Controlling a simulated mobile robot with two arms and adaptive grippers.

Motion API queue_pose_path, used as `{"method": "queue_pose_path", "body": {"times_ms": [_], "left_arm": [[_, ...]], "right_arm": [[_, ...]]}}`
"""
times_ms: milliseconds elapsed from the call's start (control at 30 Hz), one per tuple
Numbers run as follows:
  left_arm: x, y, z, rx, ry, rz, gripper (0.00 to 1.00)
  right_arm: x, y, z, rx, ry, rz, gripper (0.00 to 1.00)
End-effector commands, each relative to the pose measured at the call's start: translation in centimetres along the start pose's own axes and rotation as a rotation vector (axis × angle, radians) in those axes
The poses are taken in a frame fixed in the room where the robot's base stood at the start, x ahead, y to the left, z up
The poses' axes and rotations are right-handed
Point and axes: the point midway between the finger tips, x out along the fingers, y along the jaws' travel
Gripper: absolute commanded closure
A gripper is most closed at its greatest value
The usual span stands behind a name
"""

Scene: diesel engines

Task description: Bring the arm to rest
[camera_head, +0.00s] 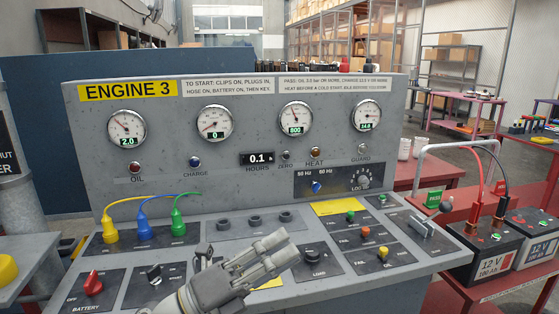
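My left gripper (284,250) is grey and reaches in from the bottom, over the sloping desk of the engine 3 panel (240,150). Its two fingers point up and to the right and lie close together, with nothing seen between them. It covers part of the desk between the battery switch side and a black load knob (312,256). Whether it touches the desk cannot be told. My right gripper is not in view.
Yellow, blue and green plugs (144,226) with cables stand at the desk's left, above a red battery switch (93,283). Coloured buttons (365,232) sit to the right.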

Motion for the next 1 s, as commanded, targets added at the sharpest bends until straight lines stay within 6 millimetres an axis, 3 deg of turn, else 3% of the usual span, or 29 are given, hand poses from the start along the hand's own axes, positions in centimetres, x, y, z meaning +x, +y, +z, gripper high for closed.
{"method": "queue_pose_path", "body": {"times_ms": [167, 300, 433, 533, 667, 767, 900, 1000], "left_arm": [[-2.6, 1.3, 3.3, -0.277, -0.329, 0.006, 0.70], [-6.3, 3.9, 5.2, -0.497, -0.586, 0.045, 0.70], [-10.8, 7.1, 5.5, -0.701, -0.820, 0.106, 0.70], [-14.7, 9.8, 4.6, -0.858, -0.996, 0.170, 0.70], [-20.1, 13.2, 1.8, -1.056, -1.217, 0.273, 0.70], [-24.3, 15.2, -1.5, -1.204, -1.383, 0.369, 0.70], [-29.8, 16.9, -7.5, -1.399, -1.605, 0.526, 0.70], [-33.2, 17.0, -12.2, -1.521, -1.745, 0.646, 0.70]], "right_arm": [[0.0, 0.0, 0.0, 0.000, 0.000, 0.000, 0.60], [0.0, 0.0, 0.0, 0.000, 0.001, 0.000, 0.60], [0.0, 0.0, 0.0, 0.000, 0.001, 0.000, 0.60], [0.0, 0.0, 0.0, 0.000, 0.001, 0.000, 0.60], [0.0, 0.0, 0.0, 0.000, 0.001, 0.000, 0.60], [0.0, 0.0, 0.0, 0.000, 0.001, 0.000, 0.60], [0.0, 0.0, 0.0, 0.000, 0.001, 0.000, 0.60], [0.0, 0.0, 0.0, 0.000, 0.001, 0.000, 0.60]]}}
